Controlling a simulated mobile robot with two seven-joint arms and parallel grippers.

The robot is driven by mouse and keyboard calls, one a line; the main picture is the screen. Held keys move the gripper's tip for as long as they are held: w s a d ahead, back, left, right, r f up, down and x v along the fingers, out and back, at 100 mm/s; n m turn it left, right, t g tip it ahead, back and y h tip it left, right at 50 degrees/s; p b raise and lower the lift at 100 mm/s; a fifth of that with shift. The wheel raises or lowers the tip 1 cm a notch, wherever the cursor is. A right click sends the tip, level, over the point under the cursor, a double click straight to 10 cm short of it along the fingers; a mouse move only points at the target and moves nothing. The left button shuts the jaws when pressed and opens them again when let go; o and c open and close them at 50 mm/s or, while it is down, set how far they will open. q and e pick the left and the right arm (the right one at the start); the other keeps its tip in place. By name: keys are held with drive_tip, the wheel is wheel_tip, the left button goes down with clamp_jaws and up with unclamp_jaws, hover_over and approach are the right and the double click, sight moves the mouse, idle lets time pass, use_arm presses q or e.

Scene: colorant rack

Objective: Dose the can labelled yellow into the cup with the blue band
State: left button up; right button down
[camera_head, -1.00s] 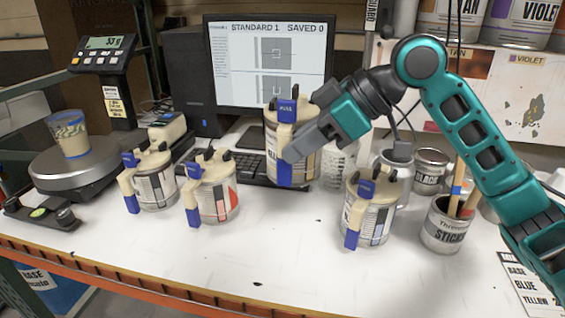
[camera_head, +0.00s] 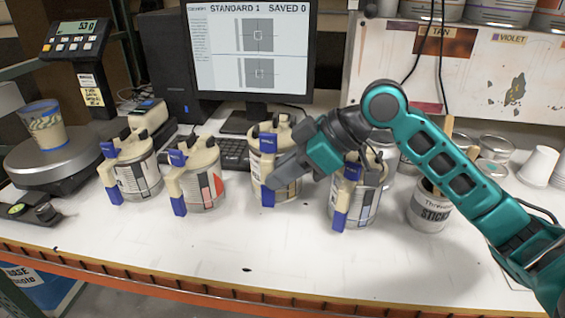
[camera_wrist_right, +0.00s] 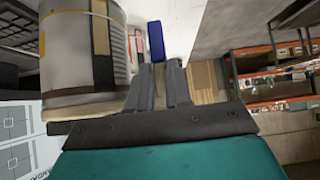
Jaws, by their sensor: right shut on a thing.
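My right gripper (camera_head: 272,188) is shut on a dispenser can (camera_head: 265,165) with a cream lid and handle, a blue tab and a tan-yellow label mark. The gripper holds it at its handle, upright, low over or on the table; I cannot tell if it touches. In the right wrist view the can (camera_wrist_right: 85,50) is left of the fingers (camera_wrist_right: 160,88), and a blue tab shows beyond them. Its label name is not readable. The cup (camera_head: 47,128), with a blue band near its rim, stands on the round scale (camera_head: 45,163) at left. My left gripper is not in view.
The monitor (camera_head: 247,50) is behind.

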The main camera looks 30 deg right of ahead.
wheel_tip(320, 180, down, 5)
drive_tip(key=shift+r+b, duration=0.1)
drive_tip(key=shift+b, duration=1.15)
drive_tip(key=shift+f, duration=0.55)
drive_tip(key=c, duration=1)
unclamp_jaws()
approach(275, 202)
drive_tip(key=v, duration=0.4)
drive_tip(key=shift+s+d+b, duration=0.15)
drive_tip(key=shift+d+b, duration=0.05)
drive_tip(key=shift+b, duration=0.15)
